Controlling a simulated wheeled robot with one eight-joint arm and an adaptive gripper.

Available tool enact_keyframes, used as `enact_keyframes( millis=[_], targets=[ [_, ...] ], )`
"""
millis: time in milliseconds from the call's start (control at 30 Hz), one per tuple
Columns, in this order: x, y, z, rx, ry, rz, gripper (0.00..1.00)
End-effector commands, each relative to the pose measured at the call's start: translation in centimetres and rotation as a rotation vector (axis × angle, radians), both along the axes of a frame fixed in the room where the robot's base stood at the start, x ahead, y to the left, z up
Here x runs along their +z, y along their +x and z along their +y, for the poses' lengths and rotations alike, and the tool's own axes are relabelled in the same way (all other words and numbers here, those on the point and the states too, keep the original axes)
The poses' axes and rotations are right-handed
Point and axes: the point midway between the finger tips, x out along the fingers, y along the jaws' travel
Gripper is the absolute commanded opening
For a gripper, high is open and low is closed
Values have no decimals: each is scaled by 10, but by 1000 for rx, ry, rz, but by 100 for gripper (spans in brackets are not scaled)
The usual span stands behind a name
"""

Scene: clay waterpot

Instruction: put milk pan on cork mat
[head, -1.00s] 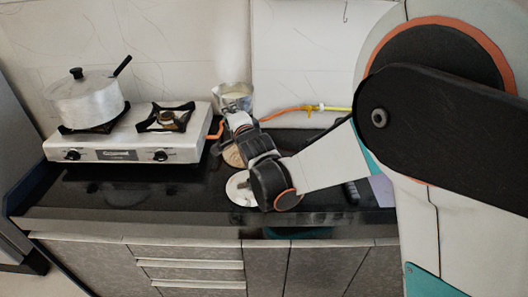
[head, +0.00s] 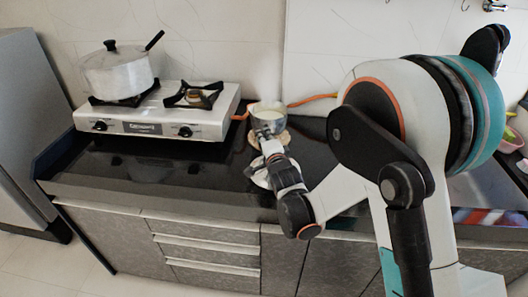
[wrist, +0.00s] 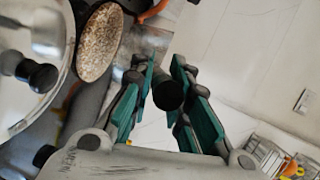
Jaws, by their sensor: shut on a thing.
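The milk pan (head: 267,118) is a small metal pan with pale contents, near the wall to the right of the stove. My gripper (head: 268,143) is in front of it. In the wrist view my gripper (wrist: 163,92) is shut on the pan's dark handle (wrist: 168,94). The brown cork mat (head: 284,137) lies on the counter and shows just below the pan, partly hidden by the pan and gripper. Its speckled face also shows in the wrist view (wrist: 100,42). Whether the pan touches the mat I cannot tell.
A gas stove (head: 160,122) with a lidded pot (head: 118,75) stands at the left. A round lid (head: 260,178) lies on the counter in front of the mat, under my arm. An orange hose (head: 313,99) runs along the wall.

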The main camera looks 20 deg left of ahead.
Motion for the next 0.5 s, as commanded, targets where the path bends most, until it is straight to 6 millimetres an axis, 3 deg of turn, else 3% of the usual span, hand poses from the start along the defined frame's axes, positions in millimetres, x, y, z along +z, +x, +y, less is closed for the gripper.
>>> enact_keyframes(
  millis=[333, 500],
  targets=[
    [-40, 1, 0, 0, 1, -1, 0],
    [-43, 0, 0, 0, 0, -2, 0]
  ],
)
